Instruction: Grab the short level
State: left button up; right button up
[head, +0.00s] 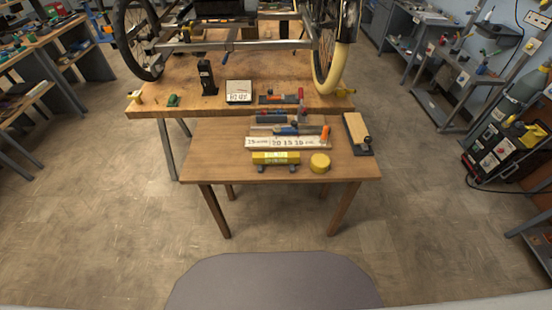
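A short yellow bar with a pale label, which looks like the short level (276,158), lies near the front edge of the small wooden table (225,163). Small dark grey pieces show under its two ends. A round yellow object (320,163) sits just to its right, with a small gap. A white strip with dark markings (289,142) lies just behind it. Neither of my grippers is in view.
Tools with blue, red and orange parts lie behind the strip. A block with a tan top (356,130) is at the table's right. A larger workbench (190,102) behind carries a wheeled frame (245,45). The floor in front is clear.

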aim_at(282, 158)
jog(key=k+j+z, duration=0.15)
jog(key=j+z, duration=0.25)
jog(key=k+j+z, duration=0.15)
jog(key=z, duration=0.2)
jog(key=k+j+z, duration=0.2)
jog(key=j+z, duration=0.2)
